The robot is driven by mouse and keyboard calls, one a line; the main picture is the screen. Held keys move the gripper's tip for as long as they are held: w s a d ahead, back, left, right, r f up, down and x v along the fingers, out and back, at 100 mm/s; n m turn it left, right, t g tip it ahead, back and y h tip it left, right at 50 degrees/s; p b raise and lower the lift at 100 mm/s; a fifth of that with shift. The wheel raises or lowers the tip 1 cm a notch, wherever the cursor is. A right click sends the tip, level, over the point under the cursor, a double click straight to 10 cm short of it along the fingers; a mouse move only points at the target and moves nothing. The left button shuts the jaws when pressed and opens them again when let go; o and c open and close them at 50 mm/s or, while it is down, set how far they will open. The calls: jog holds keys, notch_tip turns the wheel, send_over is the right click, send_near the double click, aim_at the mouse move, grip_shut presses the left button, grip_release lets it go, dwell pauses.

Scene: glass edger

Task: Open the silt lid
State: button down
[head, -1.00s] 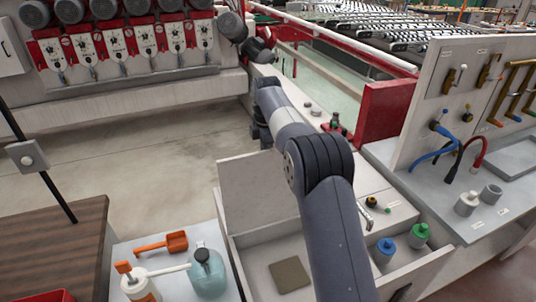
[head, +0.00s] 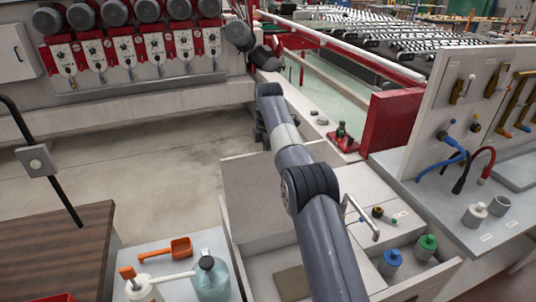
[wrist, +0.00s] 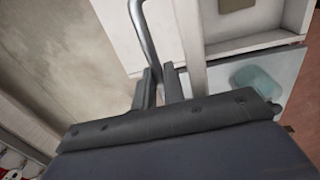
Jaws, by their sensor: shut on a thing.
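The silt lid (head: 262,190) is a pale flat panel standing raised at the left of a pale box, seen from its inner side in the head view. In the wrist view its pale face (wrist: 118,25) shows beside a bent metal handle (wrist: 148,30). My gripper (wrist: 160,75) is shut on that handle, with its two dark fingers on either side of the rod. In the head view the gripper and handle are hidden behind the lid. The box's open compartment shows a flat brown-grey patch (head: 291,283) on its floor, partly covered by my arm.
Another metal handle (head: 373,228) stands right of my arm. Blue (head: 391,260) and green (head: 427,246) bottles sit at the box's right. Clear floor (head: 130,185) extends behind the lid.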

jog(key=shift+f, duration=0.4)
jog(key=c, duration=1.6)
grip_release()
jog(key=shift+w, duration=0.15)
jog(key=shift+c, duration=0.2)
jog(key=shift+o, duration=0.8)
jog(key=shift+r, duration=0.2)
jog(key=shift+s+r, duration=0.15)
jog(key=shift+s, duration=0.05)
